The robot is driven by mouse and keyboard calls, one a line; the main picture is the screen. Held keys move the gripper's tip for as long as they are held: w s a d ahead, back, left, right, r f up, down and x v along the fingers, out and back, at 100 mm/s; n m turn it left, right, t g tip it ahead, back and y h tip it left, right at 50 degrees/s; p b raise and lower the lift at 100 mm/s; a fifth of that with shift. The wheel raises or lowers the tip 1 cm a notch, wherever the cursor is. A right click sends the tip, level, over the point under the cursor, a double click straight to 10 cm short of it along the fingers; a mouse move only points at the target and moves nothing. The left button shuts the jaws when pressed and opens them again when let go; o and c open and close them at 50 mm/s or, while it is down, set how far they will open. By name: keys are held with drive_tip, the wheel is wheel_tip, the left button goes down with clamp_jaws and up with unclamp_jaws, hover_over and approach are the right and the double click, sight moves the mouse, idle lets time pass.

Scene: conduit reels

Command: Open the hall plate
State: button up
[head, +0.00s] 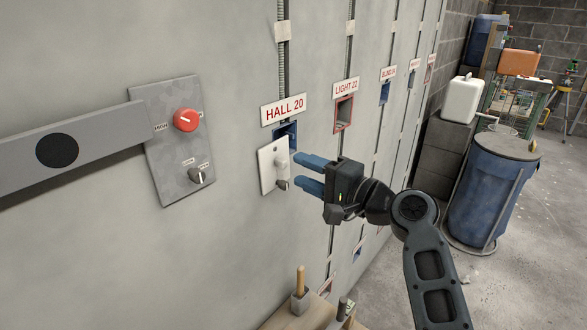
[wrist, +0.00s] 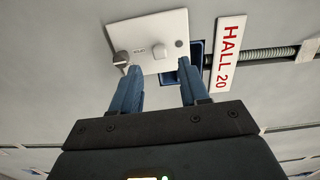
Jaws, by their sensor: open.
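The hall plate (head: 267,176) is a small white plate on the grey wall under the sign HALL 20 (head: 284,109). A blue wall box (head: 291,130) shows past its upper edge. The plate has a stubby grey knob (head: 283,184) low down and a pale raised piece near its right edge. In the wrist view the plate (wrist: 155,27) lies ahead of the fingers, with the grey knob (wrist: 121,58) at its left. My gripper (head: 304,172) is open, its two blue fingers pointing at the plate's right side. I cannot tell whether they touch it.
A metal panel (head: 170,165) with a red button (head: 186,120) and a grey switch is left of the plate. The LIGHT 22 box (head: 343,114) is to the right. A wooden ledge (head: 275,318) with tools is below. A blue barrel (head: 490,190) stands at right.

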drive_tip(key=shift+v, duration=1.6)
drive_tip(key=s+d+f+t+h, duration=0.1)
drive_tip(key=s+d+f+h, duration=0.5)
drive_tip(key=s+f, duration=0.55)
drive_tip(key=s+d+f+t+h, duration=0.2)
drive_tip(key=s+d+f+h, duration=0.2)
drive_tip(key=s+d+f, duration=0.6)
drive_tip(key=s+d+r+n+h, duration=0.2)
drive_tip(key=s+n+h, duration=0.1)
drive_tip(key=s, duration=1.6)
drive_tip(key=s+r+n+h, duration=0.1)
drive_tip(key=s+r+n, duration=0.3)
drive_tip(key=s+r, duration=0.5)
drive_tip(key=shift+s+t, duration=0.4)
drive_tip(key=shift+s, duration=0.5)
drive_tip(key=shift+w+d, duration=0.1)
drive_tip(key=shift+d, duration=0.1)
